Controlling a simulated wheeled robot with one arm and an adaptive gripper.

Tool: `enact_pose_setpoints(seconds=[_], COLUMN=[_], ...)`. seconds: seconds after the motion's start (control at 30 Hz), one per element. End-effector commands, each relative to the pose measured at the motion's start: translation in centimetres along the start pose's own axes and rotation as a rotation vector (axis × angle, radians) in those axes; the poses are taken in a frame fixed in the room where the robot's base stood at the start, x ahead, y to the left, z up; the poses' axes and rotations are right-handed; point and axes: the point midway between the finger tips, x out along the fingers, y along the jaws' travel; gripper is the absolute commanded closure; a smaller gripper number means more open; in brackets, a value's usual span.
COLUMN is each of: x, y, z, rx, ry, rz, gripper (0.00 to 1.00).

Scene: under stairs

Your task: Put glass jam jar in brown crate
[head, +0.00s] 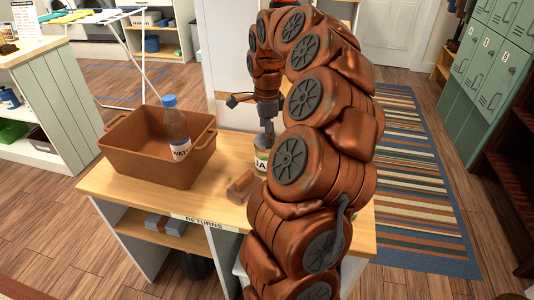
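The glass jam jar (262,161) stands on the wooden returns counter (215,205). Part of its label shows, and my arm hides its right side. My gripper (267,128) is above the jar, with a dark finger pointing down at or close to its top. The arm covers part of the gripper, so I cannot tell whether it is open or shut, or whether it touches the jar. The brown crate (140,160) sits on the counter to the left of the jar.
A water bottle (176,126) with a blue cap stands at the crate's right part, apparently inside. A small brown block (240,186) lies on the counter between crate and jar, nearer the front edge. A striped rug (415,185) and green lockers (490,65) are at the right.

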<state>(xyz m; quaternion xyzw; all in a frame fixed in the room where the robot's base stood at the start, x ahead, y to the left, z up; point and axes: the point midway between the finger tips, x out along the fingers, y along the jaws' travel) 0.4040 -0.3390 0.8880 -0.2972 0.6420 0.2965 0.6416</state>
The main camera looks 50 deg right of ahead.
Motion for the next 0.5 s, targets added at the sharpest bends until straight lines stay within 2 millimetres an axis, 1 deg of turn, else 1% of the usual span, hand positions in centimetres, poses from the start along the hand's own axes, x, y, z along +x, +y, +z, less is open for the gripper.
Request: enact_pose_setpoints(seconds=[0.1,0.33,0.5], x=[1.2,3.2,5.7], y=[0.1,-0.1,-0.1], z=[0.0,0.0,0.1], rx=[-0.001,-0.002,-0.005], ry=[0.000,-0.002,-0.002], rz=[0.006,0.001,0.005], gripper=[0.00,0.00,0.00])
